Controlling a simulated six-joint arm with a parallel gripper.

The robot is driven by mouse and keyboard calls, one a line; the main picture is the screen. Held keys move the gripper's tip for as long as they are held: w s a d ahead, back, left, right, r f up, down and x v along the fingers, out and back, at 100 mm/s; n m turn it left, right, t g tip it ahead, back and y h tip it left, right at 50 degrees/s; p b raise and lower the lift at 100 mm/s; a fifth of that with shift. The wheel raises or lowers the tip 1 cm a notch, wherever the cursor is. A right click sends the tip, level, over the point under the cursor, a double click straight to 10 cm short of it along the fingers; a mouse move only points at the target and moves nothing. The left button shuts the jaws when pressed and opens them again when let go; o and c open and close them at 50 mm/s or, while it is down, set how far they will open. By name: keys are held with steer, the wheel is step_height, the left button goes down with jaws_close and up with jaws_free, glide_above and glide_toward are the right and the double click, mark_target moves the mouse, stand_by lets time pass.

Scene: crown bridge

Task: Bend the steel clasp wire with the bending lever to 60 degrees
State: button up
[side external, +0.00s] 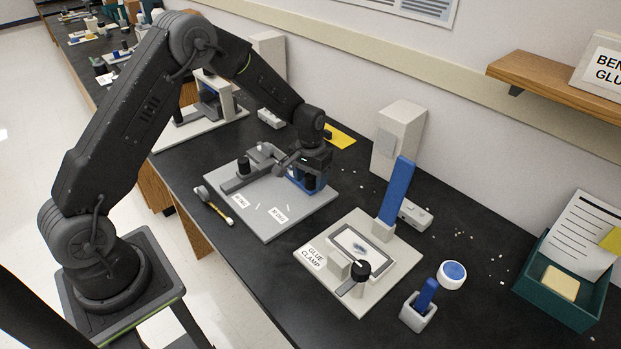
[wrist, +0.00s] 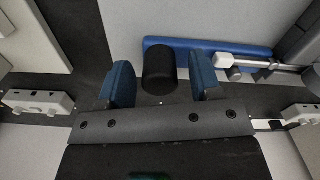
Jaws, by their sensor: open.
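The grey bending plate (side external: 262,227) lies on the black bench, with two white labels too small to read. My gripper (side external: 310,182) is low over its far right side. In the wrist view my gripper (wrist: 161,80) is open, its two blue fingers on either side of a black round knob (wrist: 159,65), with gaps visible at both sides. A blue bar (wrist: 220,48), apparently the bending lever, lies beside the knob. A bright metal rod (wrist: 284,64) lies at its right end; I cannot tell whether it is the clasp wire. In the side view my gripper hides much of the lever.
A second black knob (side external: 243,164) stands on the plate's left part. A glue clamp (side external: 312,259) with an upright blue lever (side external: 397,198) stands to the right. A yellow-handled tool (side external: 222,212) lies at the front edge. A pale box (side external: 398,140) stands behind.

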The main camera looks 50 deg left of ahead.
steer(key=shift+f, duration=0.2)
jaws_close()
stand_by(0.5)
